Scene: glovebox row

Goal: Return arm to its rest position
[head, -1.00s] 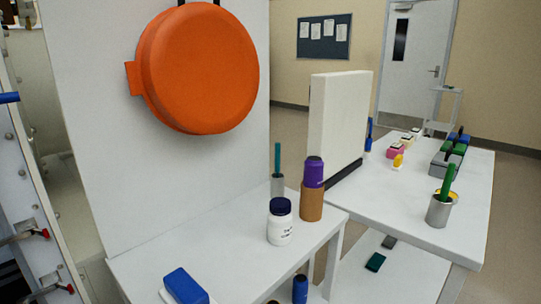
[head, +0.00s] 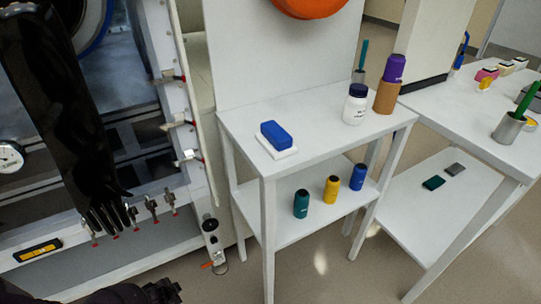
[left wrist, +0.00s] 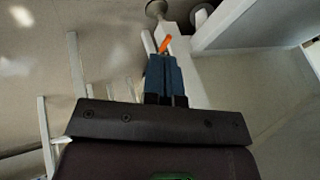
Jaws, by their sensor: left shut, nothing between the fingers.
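My left gripper (left wrist: 163,66) shows in the left wrist view as two blue fingers pressed together with nothing between them. Beyond the fingertips is a small orange handle (left wrist: 165,43); I cannot tell the gap between them. In the head view a dark part of my left arm enters at the bottom left edge, in front of the glovebox. My right gripper is in neither view.
A black glove (head: 60,110) hangs on the glovebox at left. A valve (head: 212,238) with an orange handle (head: 207,264) sits at its lower corner. A white table (head: 237,118) holds a blue block (head: 276,135), white jar (head: 355,104) and brown-purple stack (head: 386,97). Bottles stand on its lower shelf.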

